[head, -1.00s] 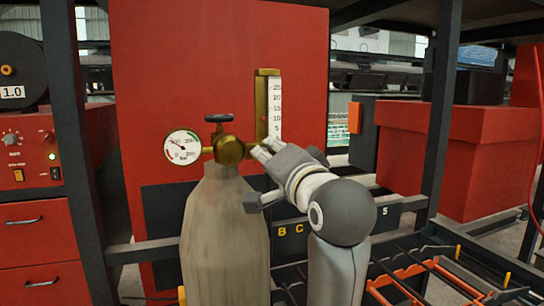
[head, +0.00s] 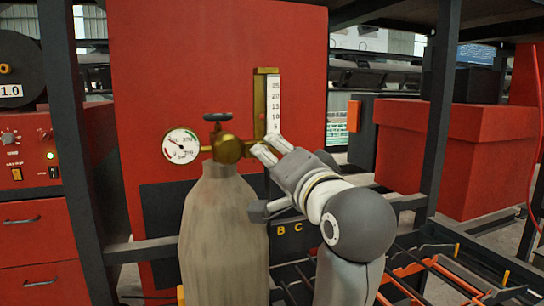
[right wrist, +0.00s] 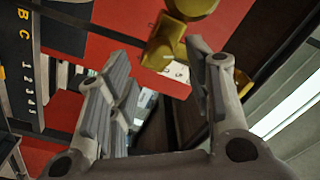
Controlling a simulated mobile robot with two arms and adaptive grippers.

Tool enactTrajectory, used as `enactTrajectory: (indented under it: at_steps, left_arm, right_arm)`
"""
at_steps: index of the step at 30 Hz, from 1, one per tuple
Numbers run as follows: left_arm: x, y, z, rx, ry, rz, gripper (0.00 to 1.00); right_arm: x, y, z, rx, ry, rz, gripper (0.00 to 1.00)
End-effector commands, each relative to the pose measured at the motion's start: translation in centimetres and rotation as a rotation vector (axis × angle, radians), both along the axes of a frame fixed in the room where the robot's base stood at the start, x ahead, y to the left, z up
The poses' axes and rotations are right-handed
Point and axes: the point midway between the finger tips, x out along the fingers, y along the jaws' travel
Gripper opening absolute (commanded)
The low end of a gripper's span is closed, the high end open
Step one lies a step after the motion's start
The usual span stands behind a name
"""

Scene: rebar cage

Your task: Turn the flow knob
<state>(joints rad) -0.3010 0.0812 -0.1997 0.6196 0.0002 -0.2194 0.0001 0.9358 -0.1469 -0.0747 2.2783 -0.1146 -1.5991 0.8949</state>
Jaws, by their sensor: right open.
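A brass valve (head: 228,149) with a dark handwheel (head: 218,117) sits on top of a grey-beige gas cylinder (head: 212,235). A round white gauge (head: 181,146) is on its left. A brass flowmeter with a white scale (head: 273,107) stands on its right. I cannot make out a separate flow knob in the head view. My right gripper (head: 268,150) is at the flowmeter's lower end. In the right wrist view its jaws (right wrist: 165,78) are apart with nothing between them, and brass parts (right wrist: 163,45) show just beyond the tips. My left gripper is out of view.
A red panel (head: 150,75) stands behind the cylinder. Dark frame posts (head: 436,110) flank it. At left is a red cabinet (head: 28,240) with dials, and at right a red box (head: 455,160). Rebar racks (head: 430,265) lie low at right.

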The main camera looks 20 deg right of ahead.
Motion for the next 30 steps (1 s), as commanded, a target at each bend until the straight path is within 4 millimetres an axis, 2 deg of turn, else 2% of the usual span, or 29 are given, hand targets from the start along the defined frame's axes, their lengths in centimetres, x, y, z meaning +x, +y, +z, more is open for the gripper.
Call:
enactTrajectory:
  at_steps: [6, 10, 26, 30]
  left_arm:
    - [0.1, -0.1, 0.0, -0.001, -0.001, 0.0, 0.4]
    - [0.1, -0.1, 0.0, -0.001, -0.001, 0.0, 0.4]
    - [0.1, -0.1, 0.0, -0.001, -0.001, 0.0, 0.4]
    - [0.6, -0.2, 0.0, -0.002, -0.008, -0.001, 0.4]
  right_arm:
    - [-3.2, -0.1, 0.0, 0.0, -0.004, 0.0, 0.47]
    - [-4.2, -0.2, -0.1, 0.0, -0.002, 0.0, 0.47]
    - [-4.4, -0.2, -0.2, 0.0, -0.001, -0.001, 0.47]
    - [-4.4, -0.2, -0.2, 0.0, -0.001, -0.001, 0.47]
